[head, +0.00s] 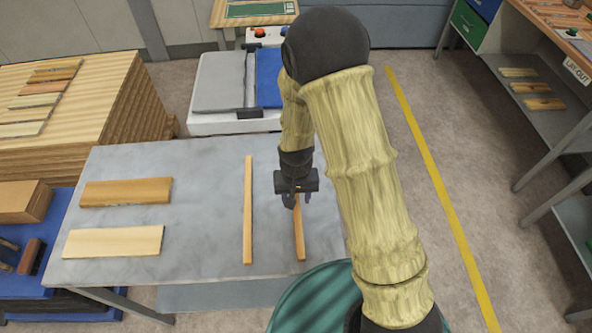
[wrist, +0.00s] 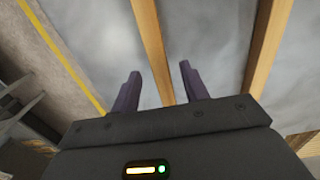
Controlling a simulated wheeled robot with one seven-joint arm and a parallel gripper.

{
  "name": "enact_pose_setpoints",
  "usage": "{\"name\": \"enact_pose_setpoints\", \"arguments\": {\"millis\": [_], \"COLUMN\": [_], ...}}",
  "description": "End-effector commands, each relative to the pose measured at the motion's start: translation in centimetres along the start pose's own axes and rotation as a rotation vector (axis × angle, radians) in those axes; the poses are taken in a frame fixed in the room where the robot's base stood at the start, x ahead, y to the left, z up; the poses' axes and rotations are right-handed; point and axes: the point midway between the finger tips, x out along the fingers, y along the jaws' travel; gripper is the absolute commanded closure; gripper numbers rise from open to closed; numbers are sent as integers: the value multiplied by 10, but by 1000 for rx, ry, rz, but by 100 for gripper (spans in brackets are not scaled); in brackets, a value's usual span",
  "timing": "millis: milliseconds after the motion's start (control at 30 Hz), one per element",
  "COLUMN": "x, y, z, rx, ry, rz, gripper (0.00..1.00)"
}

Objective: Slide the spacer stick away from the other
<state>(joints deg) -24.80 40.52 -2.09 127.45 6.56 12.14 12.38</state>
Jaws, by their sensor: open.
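Two thin wooden spacer sticks lie roughly parallel on the grey table (head: 205,170), with a wide gap between them. The left stick (head: 248,215) is fully visible in the head view. The right stick (head: 299,235) has its far part hidden by my gripper (head: 298,200). In the wrist view, my gripper (wrist: 158,88) is open, and the right stick (wrist: 150,40) appears between its two fingers, with none of it clamped. I cannot tell how far the fingertips are above the table. The other stick (wrist: 268,45) shows to the right there, outside the fingers.
A brown board (head: 126,192) and a paler board (head: 113,242) lie on the table's left side. A green-striped round thing (head: 312,298) is at the table's near right edge. A stack of boards (head: 75,120) stands at left. Bare table surrounds the left stick.

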Motion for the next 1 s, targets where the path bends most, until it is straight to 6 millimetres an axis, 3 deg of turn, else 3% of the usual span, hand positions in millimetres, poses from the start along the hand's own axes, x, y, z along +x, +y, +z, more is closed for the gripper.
{"name": "enact_pose_setpoints", "arguments": {"millis": [800,1000], "x": [-134,-153], "y": [-1,0], "z": [-1,0], "rx": [-2,-1], "ry": [6,2], "rz": [-2,-1], "gripper": [55,55]}}
